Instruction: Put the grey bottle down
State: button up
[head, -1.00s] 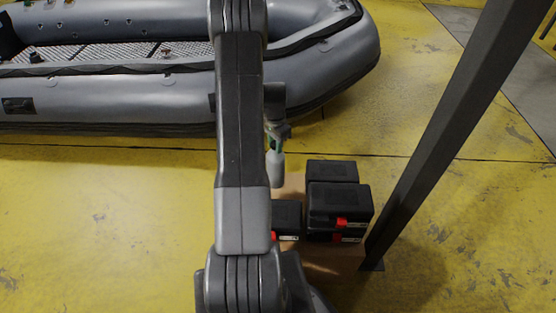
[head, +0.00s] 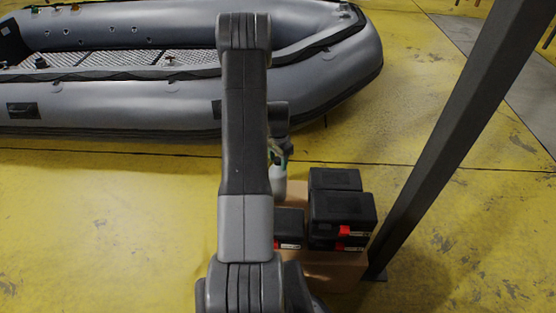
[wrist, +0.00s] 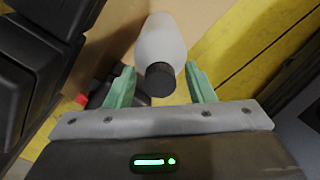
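The grey bottle (wrist: 160,40) has a pale body and a dark cap, and the cap points toward my wrist camera. It also shows in the head view (head: 279,184), beside the black cases and over the cardboard box (head: 334,259). It looks upright on the box, but its contact with the box is partly hidden. My gripper (wrist: 160,70) has green fingers, one on each side of the bottle's cap end. A gap shows on both sides, so it is open. In the head view, my gripper (head: 277,155) is at the bottle's top, partly behind my arm.
Several black cases (head: 340,208) with red latches stand on the box, close right of the bottle. A dark slanted post (head: 455,130) rises at the right. A grey inflatable boat (head: 120,105) lies behind. The yellow floor at left is clear.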

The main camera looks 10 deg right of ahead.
jog(key=shift+r, duration=0.15)
notch_tip(320, 180, up, 12)
jog(key=p, duration=0.1)
jog(key=shift+p, duration=0.4)
notch_tip(320, 180, down, 13)
jog(key=shift+r+b, duration=0.1)
jog(key=shift+b, duration=0.9)
notch_tip(320, 180, up, 3)
jog(key=shift+p, duration=0.4)
jog(key=shift+r, duration=0.65)
